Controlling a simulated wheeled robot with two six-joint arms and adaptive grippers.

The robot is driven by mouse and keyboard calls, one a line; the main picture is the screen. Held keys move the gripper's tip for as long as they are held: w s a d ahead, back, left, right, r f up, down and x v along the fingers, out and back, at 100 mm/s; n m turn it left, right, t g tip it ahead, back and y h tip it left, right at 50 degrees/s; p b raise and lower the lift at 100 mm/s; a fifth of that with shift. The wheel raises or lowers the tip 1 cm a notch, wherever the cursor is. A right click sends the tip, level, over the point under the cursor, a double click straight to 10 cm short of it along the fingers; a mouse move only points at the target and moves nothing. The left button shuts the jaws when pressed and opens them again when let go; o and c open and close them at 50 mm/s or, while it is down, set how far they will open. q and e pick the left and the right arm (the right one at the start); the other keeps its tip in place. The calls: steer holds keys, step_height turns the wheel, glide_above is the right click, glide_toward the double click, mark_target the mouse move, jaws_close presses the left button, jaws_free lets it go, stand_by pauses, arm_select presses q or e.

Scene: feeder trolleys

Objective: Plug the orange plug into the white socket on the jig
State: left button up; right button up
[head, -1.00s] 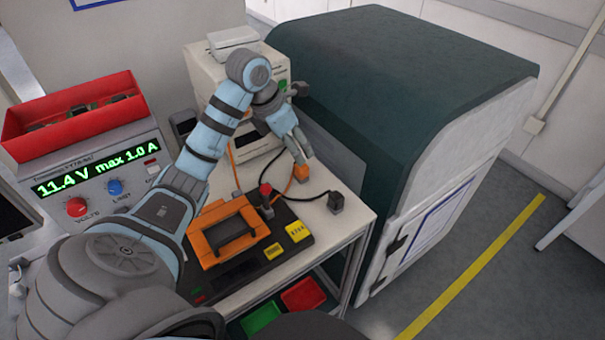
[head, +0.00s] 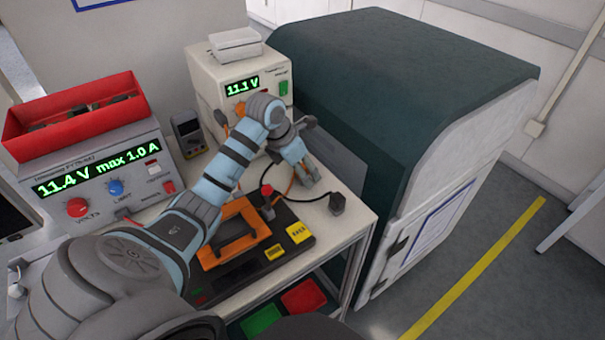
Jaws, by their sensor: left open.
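My left gripper (head: 308,182) is open, low over the trolley top to the right of the jig, pointing down. The orange plug cannot be made out now; the gripper covers the spot where it stood. Its orange cable (head: 290,182) shows just left of the fingers and runs back toward the cream power unit. The jig (head: 240,275) is a black base with an orange frame (head: 212,258), a red-topped lever and yellow labels. I cannot make out the white socket; my left forearm covers part of the jig. My right gripper is not in view.
A black plug (head: 337,204) on a black cable lies right of the gripper. The cream power unit (head: 212,85) stands behind and a supply with red tray (head: 70,115) at left. A dark green cabinet (head: 400,65) closes off the right side. Bins sit below.

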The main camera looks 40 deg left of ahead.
arm_select(q)
steer(key=shift+w+f, duration=0.1)
steer(key=shift+f, duration=0.05)
steer(key=c, duration=1.2)
steer(key=shift+o, duration=0.2)
step_height(320, 180, up, 11)
steer(key=shift+p, duration=0.65)
step_height(320, 180, up, 9)
steer(key=p, duration=0.8)
glide_above(303, 166)
